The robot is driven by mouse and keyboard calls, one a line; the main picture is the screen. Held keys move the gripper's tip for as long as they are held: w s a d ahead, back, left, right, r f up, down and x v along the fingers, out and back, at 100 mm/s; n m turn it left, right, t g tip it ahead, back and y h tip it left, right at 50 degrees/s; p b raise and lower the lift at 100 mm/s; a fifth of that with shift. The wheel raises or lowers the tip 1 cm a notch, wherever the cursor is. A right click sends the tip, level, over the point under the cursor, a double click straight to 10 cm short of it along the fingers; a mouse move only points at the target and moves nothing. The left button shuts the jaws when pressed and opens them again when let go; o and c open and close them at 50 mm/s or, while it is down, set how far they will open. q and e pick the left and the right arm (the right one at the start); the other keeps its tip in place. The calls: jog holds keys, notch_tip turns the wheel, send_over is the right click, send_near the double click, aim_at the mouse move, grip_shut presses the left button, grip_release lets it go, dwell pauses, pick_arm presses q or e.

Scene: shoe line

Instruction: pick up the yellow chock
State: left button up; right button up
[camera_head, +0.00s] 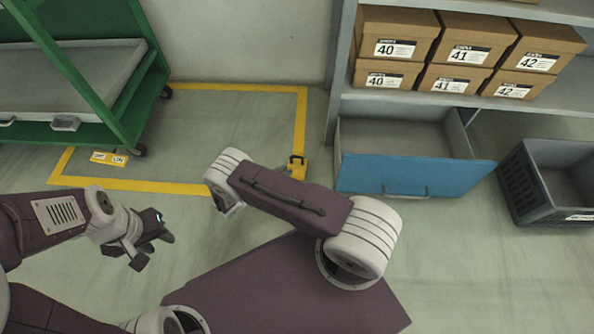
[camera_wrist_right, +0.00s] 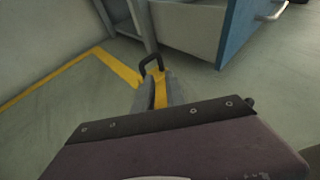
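The yellow chock (camera_head: 298,166) with a black handle is on the floor at the right edge of the yellow floor outline, partly hidden by my right arm. In the right wrist view the chock (camera_wrist_right: 160,92) shows as a yellow strip between the two grey fingers of my right gripper (camera_wrist_right: 159,94), its handle standing beyond the fingertips. I cannot tell whether the fingers press on it. My left gripper (camera_head: 155,250) is open and empty, above the floor at left, well away from the chock.
A blue-fronted drawer (camera_head: 415,178) stands pulled out under the shelf of shoe boxes (camera_head: 466,52), just right of the chock. A grey crate (camera_head: 520,185) stands further right. A green cart (camera_head: 150,80) is at upper left, with a yellow floor label (camera_head: 109,158) near its wheel.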

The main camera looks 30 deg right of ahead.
aim_at(301, 162)
jog(key=b+x, duration=0.2)
jog(key=x, duration=0.1)
jog(key=b+x, duration=0.4)
jog(key=x, duration=0.1)
jog(key=shift+d+f, duration=0.15)
jog(key=shift+f, duration=0.35)
jog(key=shift+d+r, duration=0.1)
jog(key=shift+r, duration=0.05)
grip_shut()
dwell(0.7)
